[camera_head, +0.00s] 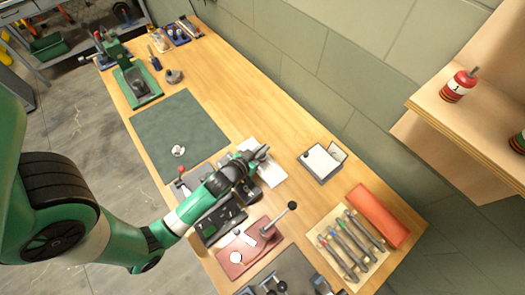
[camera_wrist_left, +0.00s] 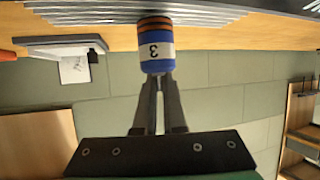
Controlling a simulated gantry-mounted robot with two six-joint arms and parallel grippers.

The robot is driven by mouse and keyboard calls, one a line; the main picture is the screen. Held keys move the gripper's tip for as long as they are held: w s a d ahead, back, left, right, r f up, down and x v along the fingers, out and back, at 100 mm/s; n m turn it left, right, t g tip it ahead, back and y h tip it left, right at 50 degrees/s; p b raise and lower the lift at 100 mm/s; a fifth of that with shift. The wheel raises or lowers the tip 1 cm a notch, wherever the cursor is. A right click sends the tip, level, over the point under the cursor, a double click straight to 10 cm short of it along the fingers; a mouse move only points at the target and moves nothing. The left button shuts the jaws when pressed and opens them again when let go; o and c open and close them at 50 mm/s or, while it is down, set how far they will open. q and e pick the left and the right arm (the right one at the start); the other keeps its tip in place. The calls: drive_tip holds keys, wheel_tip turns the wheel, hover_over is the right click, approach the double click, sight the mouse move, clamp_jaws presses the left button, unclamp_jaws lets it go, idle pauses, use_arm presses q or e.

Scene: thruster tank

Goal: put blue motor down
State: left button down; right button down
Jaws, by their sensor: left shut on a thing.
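The blue motor (camera_wrist_left: 156,48) has orange and dark bands and a white label reading 3. In the left wrist view it sits at the tips of my left gripper (camera_wrist_left: 158,82), which is shut on it. In the head view my left gripper (camera_head: 258,156) is over the wooden table (camera_head: 235,85), above a white sheet (camera_head: 268,172); the motor cannot be made out there. A grey ribbed surface (camera_wrist_left: 215,14) lies close to the motor's banded end; I cannot tell if they touch. My right gripper is not in view.
A red motor labelled 1 (camera_head: 458,86) stands on a wooden shelf (camera_head: 455,118) at the right. A dark green mat (camera_head: 170,125) has mostly free room.

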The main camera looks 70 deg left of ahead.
use_arm(q)
drive_tip(key=shift+s+f, duration=0.1)
drive_tip(key=shift+f, duration=0.35)
drive_tip(key=shift+r, duration=0.1)
drive_tip(key=c, duration=1.5)
unclamp_jaws()
drive_tip(key=shift+f, duration=0.2)
drive_tip(key=o, duration=0.5)
